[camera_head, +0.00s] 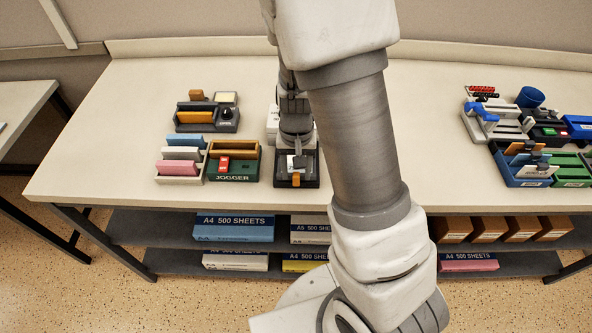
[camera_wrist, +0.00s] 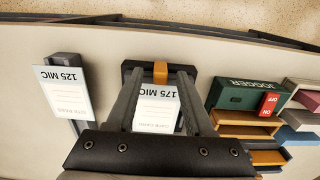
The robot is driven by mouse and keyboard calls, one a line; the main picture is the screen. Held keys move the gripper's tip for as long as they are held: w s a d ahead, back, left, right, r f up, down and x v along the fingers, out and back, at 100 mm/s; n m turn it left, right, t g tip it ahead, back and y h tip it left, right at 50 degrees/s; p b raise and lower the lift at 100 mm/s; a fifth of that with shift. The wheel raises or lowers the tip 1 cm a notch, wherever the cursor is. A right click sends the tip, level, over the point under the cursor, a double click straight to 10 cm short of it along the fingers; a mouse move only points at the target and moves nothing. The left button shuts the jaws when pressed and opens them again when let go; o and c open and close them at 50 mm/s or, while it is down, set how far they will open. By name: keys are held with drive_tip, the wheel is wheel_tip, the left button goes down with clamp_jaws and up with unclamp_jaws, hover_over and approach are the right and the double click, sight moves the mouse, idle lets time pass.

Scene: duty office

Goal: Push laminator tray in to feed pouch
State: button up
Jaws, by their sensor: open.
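The dark laminator tray (camera_head: 283,183) lies near the front edge of the table, with an orange tab (camera_head: 296,179) at its front. In the wrist view the tab (camera_wrist: 160,72) shows just beyond my fingertips. A white pouch marked 175 MIC (camera_wrist: 157,105) lies on the tray and shows between my fingers. My gripper (camera_wrist: 160,85) is open with nothing held, a finger on each side of the pouch. I cannot tell whether the fingers touch the tray. The white laminator body (camera_head: 271,122) is mostly hidden behind my arm in the head view.
A green jogger (camera_head: 232,177) stands close left of the tray in the head view. A second pouch marked 125 MIC (camera_wrist: 62,92) rests on a dark stand in the wrist view. Binding tools and a blue tray (camera_head: 515,180) stand far right.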

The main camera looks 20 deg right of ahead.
drive_tip(key=shift+f, duration=0.15)
drive_tip(key=shift+c, duration=0.3)
clamp_jaws()
